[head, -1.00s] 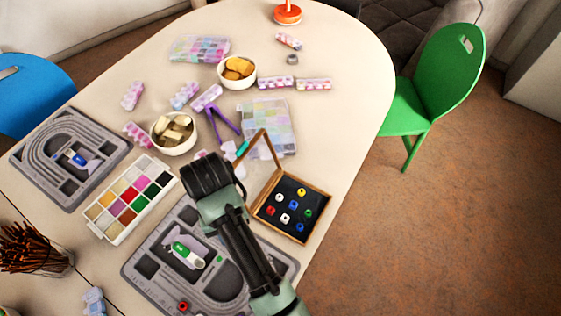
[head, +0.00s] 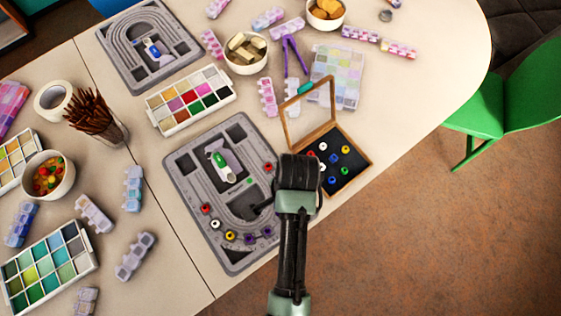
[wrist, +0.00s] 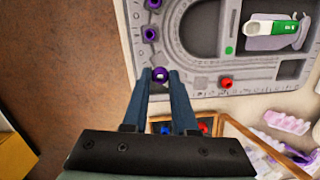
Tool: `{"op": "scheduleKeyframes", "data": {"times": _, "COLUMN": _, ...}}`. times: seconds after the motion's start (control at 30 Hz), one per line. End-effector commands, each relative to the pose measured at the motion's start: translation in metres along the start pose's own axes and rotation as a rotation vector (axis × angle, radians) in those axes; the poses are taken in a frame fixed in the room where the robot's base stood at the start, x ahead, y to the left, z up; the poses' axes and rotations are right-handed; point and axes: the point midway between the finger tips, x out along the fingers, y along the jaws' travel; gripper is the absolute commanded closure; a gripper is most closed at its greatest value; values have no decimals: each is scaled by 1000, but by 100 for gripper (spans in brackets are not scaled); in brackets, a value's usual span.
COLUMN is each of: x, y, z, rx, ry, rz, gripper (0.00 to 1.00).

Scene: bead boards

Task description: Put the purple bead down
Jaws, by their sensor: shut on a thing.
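My gripper (wrist: 160,82) is shut on a purple bead (wrist: 160,74), which sits between the fingertips. In the head view my gripper (head: 258,208) is over the right part of the near grey bead board (head: 187,172), and the held bead cannot be made out. The wrist view shows the held bead over the board's curved end; whether it touches the board I cannot tell. Two other purple beads (wrist: 150,34) (wrist: 153,5) lie apart along the groove. In the head view, purple (head: 249,238), yellow (head: 230,236), white and red beads line the curved groove.
A red bead (wrist: 226,82) and a green bead (wrist: 229,50) are on the board right of the fingers. An open wooden box (head: 348,187) of loose beads stands just right of the board. The table edge runs close by, with the floor beyond.

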Motion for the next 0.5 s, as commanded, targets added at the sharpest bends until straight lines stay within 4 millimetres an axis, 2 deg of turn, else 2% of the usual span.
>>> {"op": "scheduleKeyframes", "data": {"times": 0.03, "x": 12, "y": 1, "z": -1, "rx": -1, "ry": -2, "rz": 4, "gripper": 100}}
{"op": "scheduleKeyframes", "data": {"times": 0.1, "x": 22, "y": 0, "z": -2, "rx": -2, "ry": -2, "rz": 3, "gripper": 100}}
{"op": "scheduleKeyframes", "data": {"times": 0.27, "x": 37, "y": 0, "z": -4, "rx": -3, "ry": 0, "rz": 1, "gripper": 100}}
{"op": "scheduleKeyframes", "data": {"times": 0.5, "x": 68, "y": -1, "z": -8, "rx": -4, "ry": 0, "rz": 0, "gripper": 100}}
